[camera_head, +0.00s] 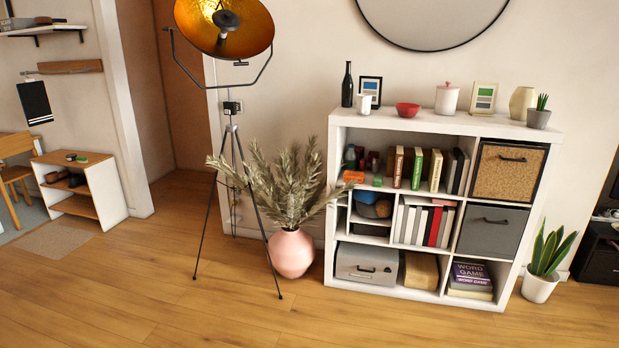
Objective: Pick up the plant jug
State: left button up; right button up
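A round pink jug (291,254) stands upright on the wooden floor, left of the white cube shelf. Tall grey-green feathery stems (287,187) spread out of its top and hide its mouth. Some stems reach across the tripod lamp's legs, and others reach toward the shelf's left side. Other potted plants are in view: a small grey pot (538,118) on the shelf top at the right, and a white pot (539,287) with upright leaves on the floor right of the shelf. Neither of my grippers is in view.
The tripod lamp (233,150) stands close left of the jug, one leg in front of it. The white cube shelf (432,123) holds books, bins and boxes. A low side unit (75,162) stands far left. The floor (200,318) in front is clear.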

aim_at(363, 105)
jog(key=i, duration=2.25)
jog(key=j, duration=0.1)
